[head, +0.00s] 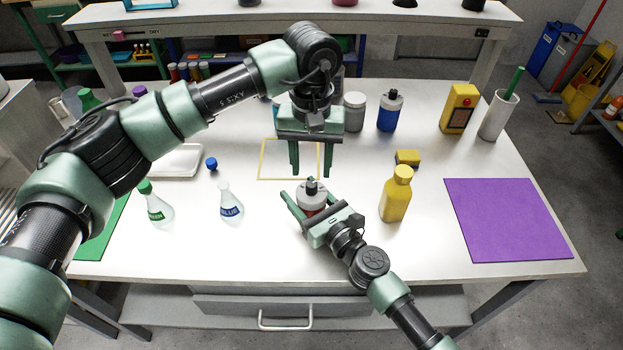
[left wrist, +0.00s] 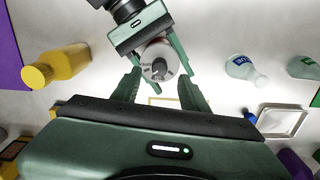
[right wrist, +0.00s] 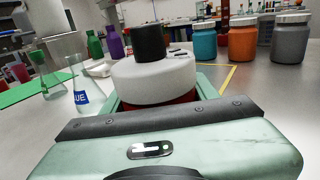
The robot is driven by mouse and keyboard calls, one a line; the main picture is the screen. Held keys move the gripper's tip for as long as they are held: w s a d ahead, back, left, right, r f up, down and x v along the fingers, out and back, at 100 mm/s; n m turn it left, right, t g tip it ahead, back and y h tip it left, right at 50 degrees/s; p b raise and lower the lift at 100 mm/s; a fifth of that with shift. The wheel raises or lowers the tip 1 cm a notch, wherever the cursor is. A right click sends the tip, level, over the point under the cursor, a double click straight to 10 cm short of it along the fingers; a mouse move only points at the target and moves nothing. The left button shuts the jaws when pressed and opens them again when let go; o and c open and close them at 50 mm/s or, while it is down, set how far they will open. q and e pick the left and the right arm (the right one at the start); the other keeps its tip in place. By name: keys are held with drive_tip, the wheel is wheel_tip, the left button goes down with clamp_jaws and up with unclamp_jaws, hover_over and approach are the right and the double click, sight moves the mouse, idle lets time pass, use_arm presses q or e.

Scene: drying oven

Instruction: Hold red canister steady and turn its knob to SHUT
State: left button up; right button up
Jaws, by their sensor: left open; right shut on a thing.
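The red canister (right wrist: 160,107) stands on the table in my right gripper, with a wide white-grey top and a black knob (right wrist: 149,42). In the head view its top (head: 312,200) shows between the right fingers, and most of its red body is hidden. My right gripper (head: 313,196) is shut on the canister from the front. My left gripper (head: 309,160) is open and empty, pointing down above and just behind the canister. In the left wrist view the knob (left wrist: 159,68) lies ahead of the open fingers, apart from them. Its setting is too small to read.
A yellow bottle (head: 397,195) stands right of the canister, and a flask labelled BLUE (head: 230,205) stands left. A yellow outlined square (head: 262,160) lies behind. A purple mat (head: 507,220) lies at right.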

sight(311, 184)
use_arm(q)
wheel_tip(311, 184, down, 5)
idle(0.4)
clamp_jaws()
